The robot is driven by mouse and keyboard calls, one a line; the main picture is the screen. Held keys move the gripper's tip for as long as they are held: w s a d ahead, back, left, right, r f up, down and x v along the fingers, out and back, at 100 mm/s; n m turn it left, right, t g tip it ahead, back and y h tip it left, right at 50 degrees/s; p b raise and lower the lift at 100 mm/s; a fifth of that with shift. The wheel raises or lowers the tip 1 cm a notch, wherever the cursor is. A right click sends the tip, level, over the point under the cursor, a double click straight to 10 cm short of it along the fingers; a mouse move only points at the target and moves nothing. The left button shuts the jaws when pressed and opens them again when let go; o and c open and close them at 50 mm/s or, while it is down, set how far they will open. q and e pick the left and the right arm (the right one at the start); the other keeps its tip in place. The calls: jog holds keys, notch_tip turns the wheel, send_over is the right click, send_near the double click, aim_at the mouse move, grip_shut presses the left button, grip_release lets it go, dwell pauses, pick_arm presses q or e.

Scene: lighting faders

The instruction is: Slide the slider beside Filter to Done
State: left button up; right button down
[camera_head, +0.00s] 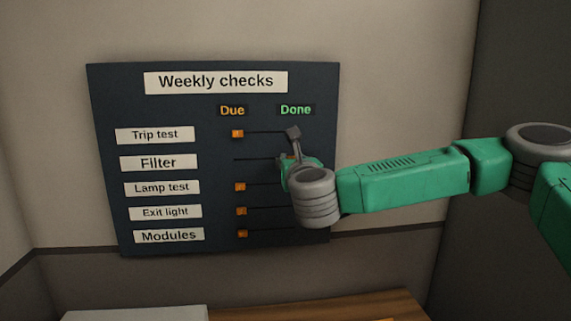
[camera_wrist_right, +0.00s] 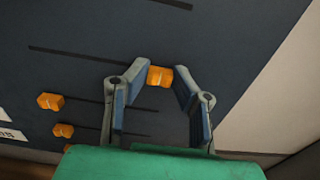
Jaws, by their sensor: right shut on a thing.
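The dark Weekly checks board (camera_head: 215,110) hangs on the wall in the head view. The Filter label (camera_head: 158,163) is in its second row, and that row's track (camera_head: 253,160) runs right, under the Done heading (camera_head: 296,110). My right gripper (camera_head: 290,148) is at the Done end of this row and largely hides its slider there. In the right wrist view, the orange Filter slider (camera_wrist_right: 160,77) sits between the fingertips of the right gripper (camera_wrist_right: 161,73), at the right end of its track. The gripper is shut on it. My left gripper is not in view.
The Trip test slider (camera_head: 238,133), Lamp test slider (camera_head: 240,187), Exit light slider (camera_head: 241,211) and Modules slider (camera_head: 242,234) stand under Due. My right arm covers the lower right of the board. A wooden surface (camera_head: 335,306) is below.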

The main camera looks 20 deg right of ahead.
jog(key=c, duration=1.4)
grip_release()
jog(key=shift+r, duration=0.1)
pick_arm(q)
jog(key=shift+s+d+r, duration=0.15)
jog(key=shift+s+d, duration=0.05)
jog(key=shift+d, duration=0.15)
pick_arm(e)
jog(key=shift+o, duration=0.2)
jog(key=d+v, duration=0.1)
jog(key=v, duration=1)
jog(key=shift+s, duration=0.55)
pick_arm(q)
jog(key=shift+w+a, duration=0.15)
pick_arm(e)
jog(key=shift+a, duration=0.2)
